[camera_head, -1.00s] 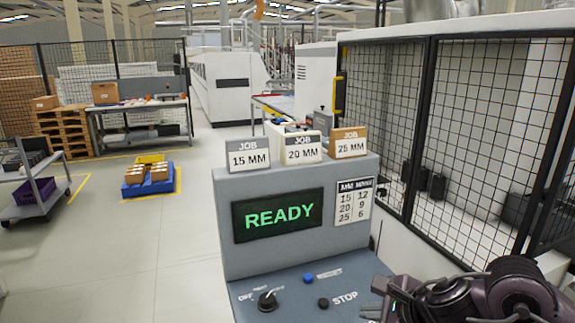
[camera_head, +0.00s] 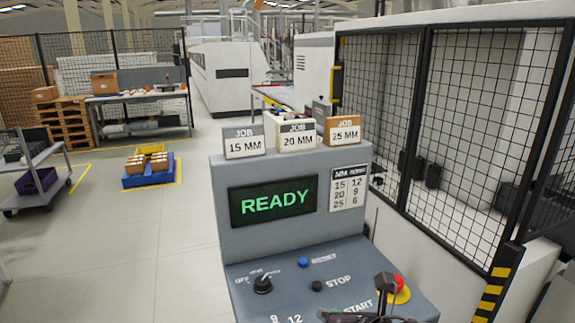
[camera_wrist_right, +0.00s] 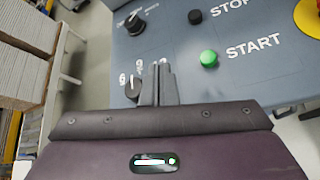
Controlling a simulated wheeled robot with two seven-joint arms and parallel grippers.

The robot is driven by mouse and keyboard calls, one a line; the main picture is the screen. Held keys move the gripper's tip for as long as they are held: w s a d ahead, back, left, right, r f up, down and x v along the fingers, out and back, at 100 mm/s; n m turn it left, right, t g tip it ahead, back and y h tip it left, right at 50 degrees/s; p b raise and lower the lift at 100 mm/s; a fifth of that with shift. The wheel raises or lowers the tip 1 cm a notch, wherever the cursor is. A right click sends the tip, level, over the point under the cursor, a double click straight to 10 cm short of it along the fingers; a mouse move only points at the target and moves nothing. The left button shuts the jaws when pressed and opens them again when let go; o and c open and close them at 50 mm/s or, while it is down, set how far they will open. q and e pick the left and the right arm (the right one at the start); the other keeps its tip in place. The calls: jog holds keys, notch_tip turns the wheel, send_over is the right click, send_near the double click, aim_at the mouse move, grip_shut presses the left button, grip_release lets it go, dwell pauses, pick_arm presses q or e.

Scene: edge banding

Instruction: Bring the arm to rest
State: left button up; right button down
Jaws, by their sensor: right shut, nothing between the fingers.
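My right gripper (camera_head: 385,282) shows at the bottom of the head view, in front of the control console (camera_head: 290,250), with most of the arm out of frame. In the wrist view its fingers (camera_wrist_right: 160,82) are together and empty, appearing beside the lower selector knob (camera_wrist_right: 133,88). I cannot tell whether they touch the panel. The green START button (camera_wrist_right: 209,58) is to the right of the fingers, apart from them. The console screen (camera_head: 274,201) reads READY in green. My left gripper is not in view.
The red emergency stop (camera_head: 398,283) on its yellow base is close beside the gripper in the head view. The panel also bears a black STOP button (camera_head: 317,286), a blue button (camera_head: 303,262) and an upper knob (camera_head: 263,284). A mesh fence (camera_head: 470,140) stands to the right.

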jog(key=f+m, duration=0.1)
jog(key=m, duration=0.2)
jog(key=s+f+m+h, duration=0.1)
jog(key=m, duration=0.3)
jog(key=s+d+m+h, duration=0.1)
jog(key=m, duration=0.3)
jog(key=shift+f, duration=0.4)
jog(key=s+d+f+m+g+h, duration=0.1)
jog(key=s+d+f+m+g, duration=0.1)
jog(key=s+d+f+m, duration=0.45)
jog(key=s+d+f+m+g+h, duration=0.1)
jog(key=s+f+m+g, duration=0.2)
jog(key=m, duration=0.7)
jog(key=s+d+f+m+g+h, duration=0.2)
jog(key=s+d+f+m, duration=0.1)
jog(key=s+m, duration=0.4)
notch_tip(320, 180, down, 29)
jog(key=s+g, duration=0.1)
jog(key=s+d+f, duration=0.1)
jog(key=s+f, duration=0.8)
jog(key=s, duration=0.1)
jog(key=s+d+f+g, duration=0.1)
jog(key=s+d+f, duration=0.1)
jog(key=s+f, duration=0.7)
jog(key=shift+s+d, duration=0.3)
jog(key=shift+s, duration=0.05)
jog(key=shift+f, duration=0.1)
jog(key=shift+a, duration=0.1)
